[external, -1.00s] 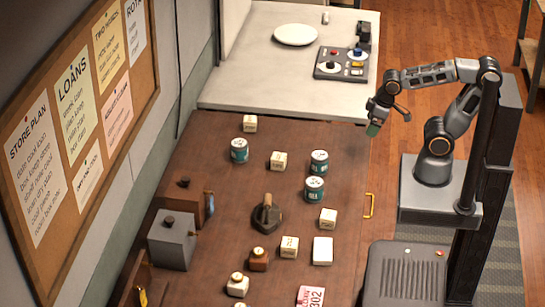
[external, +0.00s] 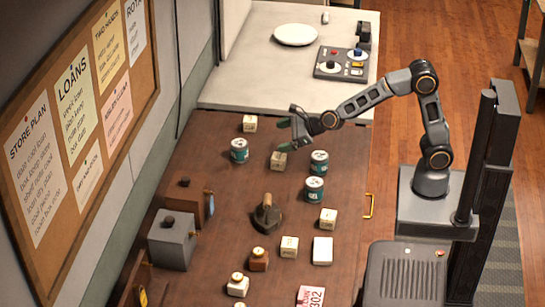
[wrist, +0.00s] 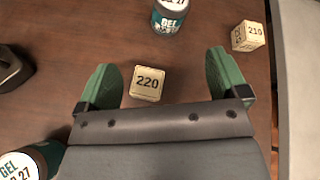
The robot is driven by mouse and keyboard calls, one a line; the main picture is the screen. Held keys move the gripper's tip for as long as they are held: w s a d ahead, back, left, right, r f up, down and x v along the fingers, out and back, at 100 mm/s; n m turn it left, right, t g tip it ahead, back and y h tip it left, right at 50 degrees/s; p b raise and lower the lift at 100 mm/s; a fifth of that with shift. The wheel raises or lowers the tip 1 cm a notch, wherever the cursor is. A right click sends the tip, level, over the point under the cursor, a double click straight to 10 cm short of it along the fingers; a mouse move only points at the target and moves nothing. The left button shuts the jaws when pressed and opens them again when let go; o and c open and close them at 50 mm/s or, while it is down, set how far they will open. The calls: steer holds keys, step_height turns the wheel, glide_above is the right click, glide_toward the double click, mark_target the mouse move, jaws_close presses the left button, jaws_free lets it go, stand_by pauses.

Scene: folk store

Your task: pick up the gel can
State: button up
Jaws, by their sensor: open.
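Three teal gel cans with white lids stand on the brown table. One stands alone at the left (external: 239,151); two stand close together at the right, a rear one (external: 319,162) and a front one (external: 315,190). My gripper (external: 289,120) is open and empty above the back of the table, with green fingers spread. In the wrist view its fingers (wrist: 160,65) flank the block marked 220 (wrist: 147,83). One gel can (wrist: 170,18) stands beyond the fingers at the top, partly cut off. Another gel can (wrist: 30,162) is at the lower left, partly hidden by my gripper.
A block marked 210 (wrist: 248,36) is at the upper right of the wrist view. A dark iron-like object (external: 266,214) stands mid-table. Several blocks, a grey box (external: 172,240) and a red card (external: 310,297) are nearer the front. A white counter (external: 240,90) adjoins behind.

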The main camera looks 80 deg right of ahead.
mark_target(246, 143)
steer(key=w+m, duration=0.1)
steer(key=f+m, duration=0.1)
steer(key=m, duration=0.1)
steer(key=w+f+m+h, duration=0.1)
steer(key=shift+w+d+m+t, duration=0.1)
steer(key=shift+w+m+t, duration=0.25)
steer(key=shift+m+t, duration=0.05)
steer(key=shift+m, duration=0.3)
steer(key=x, duration=0.8)
steer(key=shift+w+d+p, duration=0.15)
steer(key=shift+w+p, duration=0.1)
steer(key=shift+p, duration=0.15)
steer(key=shift+p+x, duration=1.05)
steer(key=shift+x, duration=1.6)
steer(key=shift+w+d+r, duration=0.1)
steer(key=shift+r, duration=0.05)
steer(key=shift+c, duration=0.2)
steer(key=c, duration=1)
steer(key=shift+r, duration=0.1)
